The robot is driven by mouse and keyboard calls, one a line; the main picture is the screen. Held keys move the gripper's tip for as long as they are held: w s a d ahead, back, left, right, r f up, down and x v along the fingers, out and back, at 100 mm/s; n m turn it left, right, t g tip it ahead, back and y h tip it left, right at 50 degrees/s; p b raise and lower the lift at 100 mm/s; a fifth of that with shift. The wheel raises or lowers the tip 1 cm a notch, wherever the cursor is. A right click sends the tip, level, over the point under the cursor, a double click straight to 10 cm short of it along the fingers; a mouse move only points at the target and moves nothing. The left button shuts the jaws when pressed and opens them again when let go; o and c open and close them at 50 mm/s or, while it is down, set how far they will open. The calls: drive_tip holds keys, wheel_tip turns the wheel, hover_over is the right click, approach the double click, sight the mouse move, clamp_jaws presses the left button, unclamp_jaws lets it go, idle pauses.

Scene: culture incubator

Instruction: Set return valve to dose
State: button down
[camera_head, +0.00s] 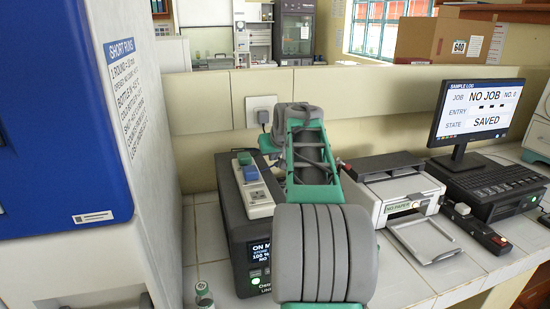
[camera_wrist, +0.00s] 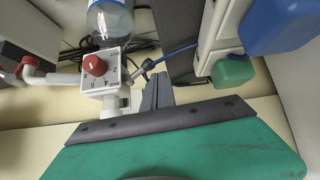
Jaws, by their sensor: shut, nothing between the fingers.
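The return valve (camera_wrist: 104,72) shows in the wrist view at upper left. It is a white block with a red knob (camera_wrist: 94,66) on its face and small dial marks around it. The marks are too small to read, so I cannot tell the knob's setting. Pipe stubs leave its sides and a clear bottle (camera_wrist: 109,18) sits at its top in the picture. My gripper (camera_wrist: 157,80) is shut and empty, to the right of the valve and apart from the knob. In the head view my arm hides the gripper, and I cannot make out the valve.
Blue (camera_wrist: 283,22) and green (camera_wrist: 232,70) blocks on a pale strip lie right of the gripper; a blue tube runs nearby. In the head view, a dark device (camera_head: 252,230), a printer (camera_head: 395,192) and a monitor (camera_head: 478,115) stand on the tiled bench; a blue-white cabinet (camera_head: 60,120) bounds the left.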

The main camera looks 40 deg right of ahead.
drive_tip(key=shift+d+r, duration=0.1)
drive_tip(key=shift+s+d+r+p, duration=0.15)
drive_tip(key=shift+s+d+p, duration=0.15)
drive_tip(key=shift+d+p, duration=0.3)
drive_tip(key=s+a+r, duration=0.4)
drive_tip(key=a+r, duration=0.4)
drive_tip(key=r, duration=0.1)
drive_tip(key=shift+s+r, duration=0.15)
drive_tip(key=shift+r, duration=0.15)
drive_tip(key=shift+d, duration=0.1)
